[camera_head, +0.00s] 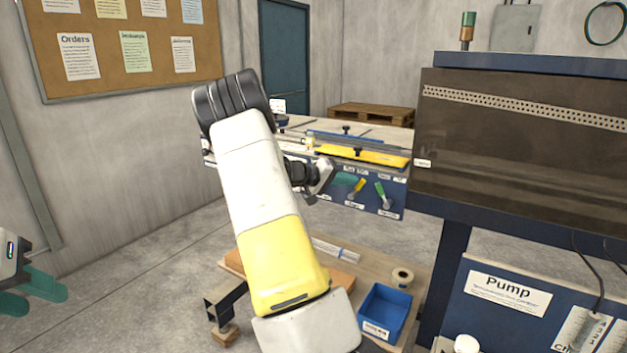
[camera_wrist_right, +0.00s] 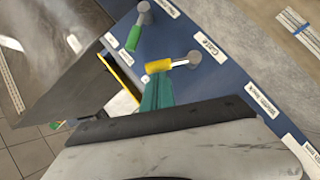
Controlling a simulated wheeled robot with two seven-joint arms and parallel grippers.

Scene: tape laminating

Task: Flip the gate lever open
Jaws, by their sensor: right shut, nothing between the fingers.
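The gate lever (camera_head: 358,187) has a yellow handle and a grey round pivot on the blue front panel of the bench. In the right wrist view, the gate lever (camera_wrist_right: 159,66) lies beside a label reading GATE. My right gripper (camera_head: 346,179) is at the panel, just left of the yellow handle. In the wrist view its teal fingers (camera_wrist_right: 157,92) are shut and empty, with their tips close to the yellow handle; I cannot tell whether they touch. My left gripper (camera_head: 32,290) is open and empty at the far left, away from the bench.
A green-handled lever (camera_head: 381,194) sits right of the gate lever, also in the wrist view (camera_wrist_right: 134,38). A yellow bar (camera_head: 365,155) lies on the bench top. A dark machine (camera_head: 520,150) stands right. A blue bin (camera_head: 385,311) and tape roll (camera_head: 402,277) are below.

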